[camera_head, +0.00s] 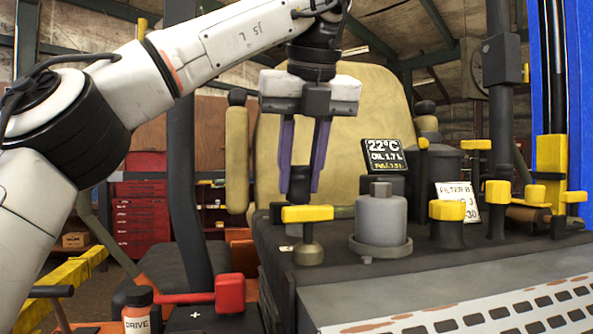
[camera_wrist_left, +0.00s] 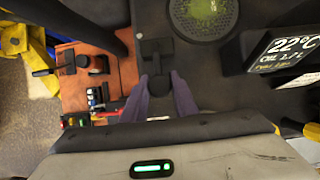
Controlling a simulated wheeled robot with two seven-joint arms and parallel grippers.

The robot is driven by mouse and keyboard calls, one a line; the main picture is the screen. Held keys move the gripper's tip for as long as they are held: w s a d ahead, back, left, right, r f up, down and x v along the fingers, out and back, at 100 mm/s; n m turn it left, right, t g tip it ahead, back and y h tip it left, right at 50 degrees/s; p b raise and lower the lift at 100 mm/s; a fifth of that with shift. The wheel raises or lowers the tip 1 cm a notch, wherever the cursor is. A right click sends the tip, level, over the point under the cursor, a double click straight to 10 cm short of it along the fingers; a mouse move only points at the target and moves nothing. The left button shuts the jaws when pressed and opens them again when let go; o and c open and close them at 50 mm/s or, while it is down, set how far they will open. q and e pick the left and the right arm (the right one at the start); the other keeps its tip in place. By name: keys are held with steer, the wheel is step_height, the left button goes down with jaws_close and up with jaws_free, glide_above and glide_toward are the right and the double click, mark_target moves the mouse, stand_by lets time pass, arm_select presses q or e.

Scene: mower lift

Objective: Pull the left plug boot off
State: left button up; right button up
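My left gripper (camera_head: 300,180) points down with its two purple fingers at the left end of the machine's dark deck. A short black boot (camera_head: 299,184) shows between the fingertips, and its lower end is hidden behind a yellow lever. In the left wrist view the black boot (camera_wrist_left: 160,86) also lies between the fingertips of my left gripper (camera_wrist_left: 160,78). The fingers look very close to its sides, but I cannot tell whether they press on it. My right gripper is in neither view.
A yellow T-lever (camera_head: 307,213) stands in front of the boot. A grey capped cylinder (camera_head: 381,220) and a small display (camera_head: 384,155) are to its right. A tan seat (camera_head: 362,95) is behind.

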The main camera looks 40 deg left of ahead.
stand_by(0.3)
arm_select(q)
steer(key=shift+w+a+r+p, duration=0.15)
steer(key=shift+r+p, duration=0.25)
steer(key=shift+p, duration=0.05)
steer(key=shift+w+a+r+p, duration=0.15)
steer(key=shift+r+p, duration=0.2)
steer(key=shift+p, duration=0.05)
steer(key=shift+w+a+r+p, duration=0.25)
steer(key=shift+a+r+p, duration=0.05)
steer(key=shift+p, duration=0.1)
steer(key=shift+w+a+r, duration=0.7)
steer(key=shift+w+a, duration=0.1)
steer(key=shift+a, duration=0.1)
steer(key=shift+w+a+r, duration=0.2)
steer(key=shift+w+a, duration=0.2)
steer(key=shift+a, duration=0.05)
steer(key=shift+w+a+r, duration=0.2)
steer(key=shift+w+a, duration=0.15)
steer(key=shift+a, duration=0.1)
steer(key=o, duration=0.7)
steer(key=shift+o, duration=0.2)
steer(key=shift+s, duration=0.15)
